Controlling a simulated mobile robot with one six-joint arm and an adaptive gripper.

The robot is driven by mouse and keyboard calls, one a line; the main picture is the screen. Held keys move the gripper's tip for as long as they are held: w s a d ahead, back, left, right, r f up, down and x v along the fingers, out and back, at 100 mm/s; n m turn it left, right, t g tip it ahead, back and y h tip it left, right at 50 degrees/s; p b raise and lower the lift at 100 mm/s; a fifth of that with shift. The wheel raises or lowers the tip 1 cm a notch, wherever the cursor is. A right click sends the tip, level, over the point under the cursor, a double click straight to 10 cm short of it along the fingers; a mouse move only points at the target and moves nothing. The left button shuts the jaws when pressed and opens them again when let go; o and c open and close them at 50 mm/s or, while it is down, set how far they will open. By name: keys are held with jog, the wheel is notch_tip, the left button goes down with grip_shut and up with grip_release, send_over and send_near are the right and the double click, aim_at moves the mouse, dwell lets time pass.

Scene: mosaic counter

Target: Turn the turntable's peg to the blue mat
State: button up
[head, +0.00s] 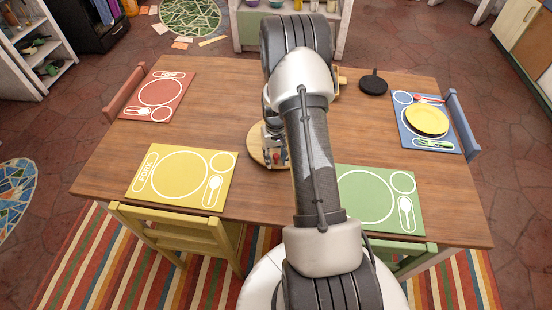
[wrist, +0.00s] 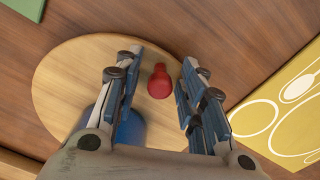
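The turntable is a round pale wooden disc (wrist: 62,85), mostly hidden by my arm in the head view, where its left edge (head: 256,153) shows mid-table. A red peg (wrist: 159,82) stands on it towards the yellow mat side. My gripper (wrist: 162,62) is open, with its fingers on either side of the peg; I see gaps on both sides. A blue round object (wrist: 130,130) on the disc is partly hidden behind the left finger. The blue mat (head: 408,111) lies at the table's right end, with a yellow plate (head: 427,120) and cutlery on it.
A red mat (head: 175,84) lies at the left end, a yellow mat (head: 222,168) front left and a green mat (head: 345,187) front right. A black round pan-like item (head: 373,83) lies behind right. Chairs stand around the table. The table between the turntable and blue mat looks clear.

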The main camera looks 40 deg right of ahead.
jog(key=shift+c, duration=0.6)
grip_shut()
